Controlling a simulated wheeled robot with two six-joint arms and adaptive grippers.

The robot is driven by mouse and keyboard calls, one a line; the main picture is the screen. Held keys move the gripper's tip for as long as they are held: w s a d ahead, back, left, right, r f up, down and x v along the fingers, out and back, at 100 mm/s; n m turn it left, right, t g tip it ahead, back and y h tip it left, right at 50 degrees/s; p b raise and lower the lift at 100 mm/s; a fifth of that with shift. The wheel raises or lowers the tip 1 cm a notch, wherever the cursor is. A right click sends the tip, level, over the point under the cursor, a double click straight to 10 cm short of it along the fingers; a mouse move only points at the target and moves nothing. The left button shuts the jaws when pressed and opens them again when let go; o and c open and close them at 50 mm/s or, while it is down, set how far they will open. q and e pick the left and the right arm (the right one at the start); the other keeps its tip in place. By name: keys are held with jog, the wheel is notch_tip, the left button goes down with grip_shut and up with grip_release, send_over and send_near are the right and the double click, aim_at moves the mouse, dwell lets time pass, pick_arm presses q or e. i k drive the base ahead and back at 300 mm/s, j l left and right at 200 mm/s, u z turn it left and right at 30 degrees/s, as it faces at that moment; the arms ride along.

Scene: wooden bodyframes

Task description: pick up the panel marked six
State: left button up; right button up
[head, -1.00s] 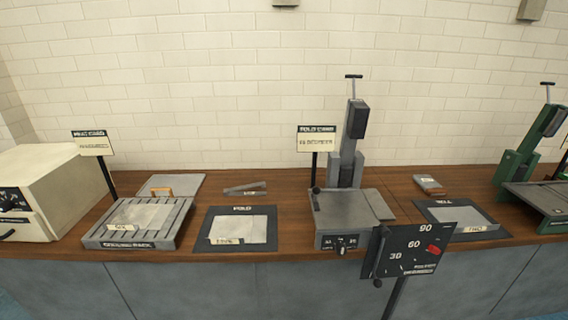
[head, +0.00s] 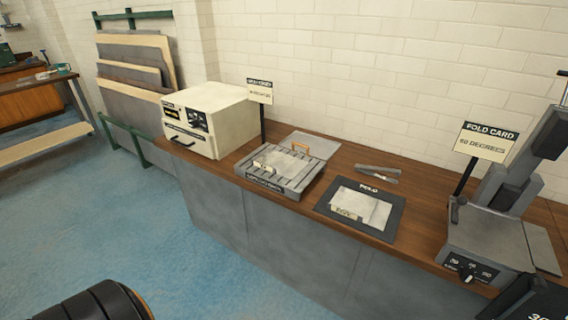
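A pale grey panel (head: 283,161) with a small cream label lies on the slatted grey cooling rack (head: 296,183) on the counter. Its label is too small to read surely now; a second earlier it looked like "SIX". Another pale panel (head: 368,207) lies on the black mat marked FOLD (head: 394,222), and its label seems to read "FIVE". Neither of my grippers shows in the head view. A dark rounded part of mine shows at the bottom left edge.
A cream oven-like box (head: 228,118) stands left of the rack. A bending machine (head: 485,240) and Fold Card sign (head: 487,142) stand right. Blue floor (head: 190,265) in front is clear.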

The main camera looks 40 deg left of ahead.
aim_at(276, 162)
jog(key=j+z, duration=0.25)
jog(key=j, duration=0.65)
jog(key=j+z, duration=0.25)
jog(key=j, duration=0.65)
jog(key=j+z, duration=0.2)
jog(key=j, duration=0.75)
jog(key=k, duration=0.05)
